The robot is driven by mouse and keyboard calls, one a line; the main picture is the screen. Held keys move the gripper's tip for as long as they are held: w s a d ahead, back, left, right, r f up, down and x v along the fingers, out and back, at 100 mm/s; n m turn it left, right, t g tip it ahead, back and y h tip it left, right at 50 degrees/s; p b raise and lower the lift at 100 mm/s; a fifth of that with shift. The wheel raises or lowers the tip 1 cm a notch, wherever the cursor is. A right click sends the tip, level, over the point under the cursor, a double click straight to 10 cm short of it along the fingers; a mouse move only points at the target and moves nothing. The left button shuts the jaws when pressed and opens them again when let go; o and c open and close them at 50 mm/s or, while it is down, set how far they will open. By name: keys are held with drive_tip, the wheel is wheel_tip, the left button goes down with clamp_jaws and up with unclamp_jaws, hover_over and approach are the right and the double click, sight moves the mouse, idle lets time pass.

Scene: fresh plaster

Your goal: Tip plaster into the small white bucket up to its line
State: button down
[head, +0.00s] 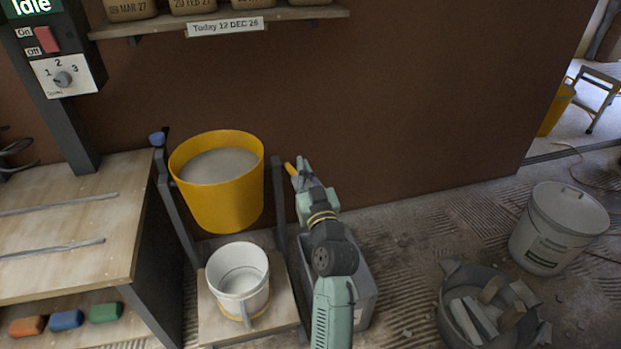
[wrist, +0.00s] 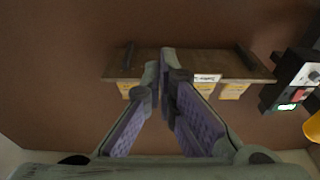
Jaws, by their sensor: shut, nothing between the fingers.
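The yellow bucket (head: 219,203) hangs between the uprights of a dark stand, looks about level and holds grey plaster (head: 220,166). It also shows at the right edge of the wrist view (wrist: 314,126). The small white bucket (head: 238,292) stands upright below it on the stand's board (head: 212,320). I see no plaster inside it, and its line cannot be made out. My gripper (head: 301,166) is right of the yellow bucket, shut and empty, beside a small orange piece (head: 290,169) near the right upright. In the wrist view my fingers (wrist: 165,60) meet at their tips.
A workbench (head: 75,215) is at left under a switch box (head: 66,77) reading "Idle". A shelf (head: 240,20) with dated bags is on the wall. A grey box (head: 365,285) stands behind my arm. A rubble tub (head: 530,322) and a white pail (head: 558,230) are at right.

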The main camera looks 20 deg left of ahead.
sight(306, 185)
drive_tip(key=f, duration=0.4)
drive_tip(key=shift+s+d, duration=0.3)
drive_tip(key=shift+s, duration=0.05)
wheel_tip(306, 185, down, 9)
drive_tip(key=s+d+b, duration=0.1)
drive_tip(key=s+b, duration=0.1)
drive_tip(key=b, duration=0.8)
drive_tip(key=shift+s+d+r, duration=0.2)
drive_tip(key=shift+s+d, duration=0.15)
drive_tip(key=shift+d, duration=0.05)
idle(5.4)
